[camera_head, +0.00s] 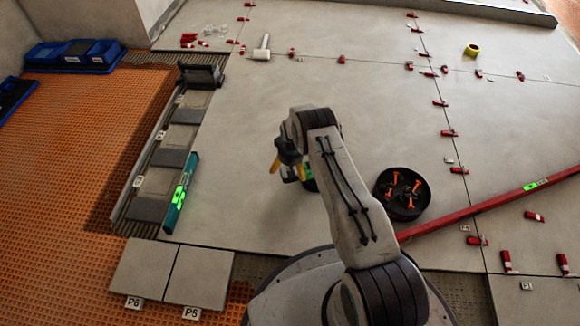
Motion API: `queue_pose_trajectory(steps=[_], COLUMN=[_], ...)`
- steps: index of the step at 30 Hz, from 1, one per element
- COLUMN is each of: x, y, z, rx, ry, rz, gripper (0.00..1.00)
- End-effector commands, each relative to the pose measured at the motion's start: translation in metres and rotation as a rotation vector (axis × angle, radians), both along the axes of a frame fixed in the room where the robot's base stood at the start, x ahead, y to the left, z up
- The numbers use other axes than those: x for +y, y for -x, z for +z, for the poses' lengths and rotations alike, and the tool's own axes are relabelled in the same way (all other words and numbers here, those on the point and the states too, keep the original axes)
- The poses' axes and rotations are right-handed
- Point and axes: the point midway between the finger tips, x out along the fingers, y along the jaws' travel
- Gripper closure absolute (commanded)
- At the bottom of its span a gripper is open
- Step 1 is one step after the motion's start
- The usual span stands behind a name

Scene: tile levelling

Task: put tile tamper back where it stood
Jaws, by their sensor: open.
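My gripper (288,169) hangs over the large pale tiles left of the picture's middle, its orange-tipped fingers apart. A small dark piece with a green band (309,178) shows just right of the fingers, mostly hidden by my arm. I cannot tell whether it is the tile tamper or whether the gripper touches it. A dark block-like thing (201,75) stands at the far end of the strip on the left; I cannot tell whether it is the tamper. Along the strip (139,186) lie several dark grey pads, with bare places between them.
A teal level (181,195) stands beside the strip. A black bucket (402,193) holds orange-handled things on the right. A long red bar (491,203) lies there too. A white mallet (262,47), yellow tape roll (472,49) and several red clips lie on the tiles.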

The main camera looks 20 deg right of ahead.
Motion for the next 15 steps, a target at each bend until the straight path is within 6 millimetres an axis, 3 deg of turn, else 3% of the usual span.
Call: queue_pose_trajectory(steps=[9, 15], x=[0.0000, 0.0000], y=[0.0001, 0.0002], z=[-0.0011, -0.0011], rx=[0.001, 0.001], ry=[0.000, 0.000], rz=[0.000, 0.000], gripper=[0.06, 0.22])
